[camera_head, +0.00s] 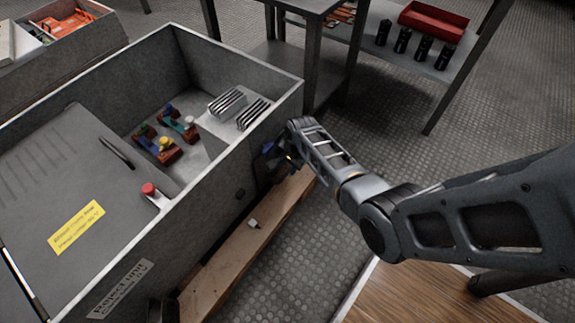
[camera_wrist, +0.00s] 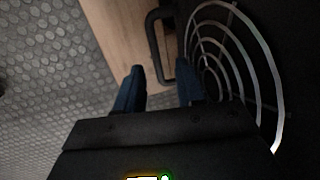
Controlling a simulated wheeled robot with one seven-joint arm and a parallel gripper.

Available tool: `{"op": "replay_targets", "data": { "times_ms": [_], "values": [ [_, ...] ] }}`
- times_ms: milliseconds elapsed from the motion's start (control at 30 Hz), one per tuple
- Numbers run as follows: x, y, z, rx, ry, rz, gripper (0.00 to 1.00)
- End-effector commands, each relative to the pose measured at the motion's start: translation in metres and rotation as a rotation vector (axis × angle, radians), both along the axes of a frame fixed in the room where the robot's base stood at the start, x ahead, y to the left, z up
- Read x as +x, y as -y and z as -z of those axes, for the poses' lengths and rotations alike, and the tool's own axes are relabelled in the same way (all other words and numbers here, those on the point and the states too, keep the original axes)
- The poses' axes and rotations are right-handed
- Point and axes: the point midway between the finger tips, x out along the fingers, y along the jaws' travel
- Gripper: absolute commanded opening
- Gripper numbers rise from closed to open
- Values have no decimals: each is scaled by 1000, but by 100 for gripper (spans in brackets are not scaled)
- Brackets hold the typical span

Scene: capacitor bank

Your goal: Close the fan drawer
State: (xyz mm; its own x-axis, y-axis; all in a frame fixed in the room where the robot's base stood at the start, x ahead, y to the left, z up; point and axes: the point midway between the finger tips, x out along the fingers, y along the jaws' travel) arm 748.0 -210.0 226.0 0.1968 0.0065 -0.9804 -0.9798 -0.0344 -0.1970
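In the head view my gripper (camera_head: 272,160) is at the right side wall of the large grey cabinet (camera_head: 215,195), by a dark part low on that wall. My arm hides much of this spot. In the wrist view a fan grille (camera_wrist: 240,50) of pale concentric rings sits on a dark face at the right. A dark U-shaped handle (camera_wrist: 154,45) stands out beside it. My gripper's blue fingers (camera_wrist: 162,90) are apart. The handle's near end lies in line with the gap between them; I see no clear grip. How far the fan drawer is out is hard to tell.
A wooden ledge (camera_head: 225,265) runs along the cabinet's base, with a small pale piece (camera_head: 253,223) on it. A shelf with a red tray (camera_head: 432,22) stands behind. Grey floor at the right is free.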

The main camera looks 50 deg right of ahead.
Motion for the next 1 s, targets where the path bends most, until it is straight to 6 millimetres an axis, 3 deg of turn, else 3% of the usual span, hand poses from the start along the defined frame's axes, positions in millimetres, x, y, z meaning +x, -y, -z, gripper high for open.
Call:
{"op": "replay_targets", "data": {
  "times_ms": [33, 100, 300, 1000],
  "values": [
    [-2, 0, -15, -1, 1, 0, 38],
    [-4, 0, -25, -1, 1, 0, 38],
    [-8, 0, -43, 0, 1, 0, 38],
    [-9, 0, -44, -1, 1, -1, 38]
  ]
}}
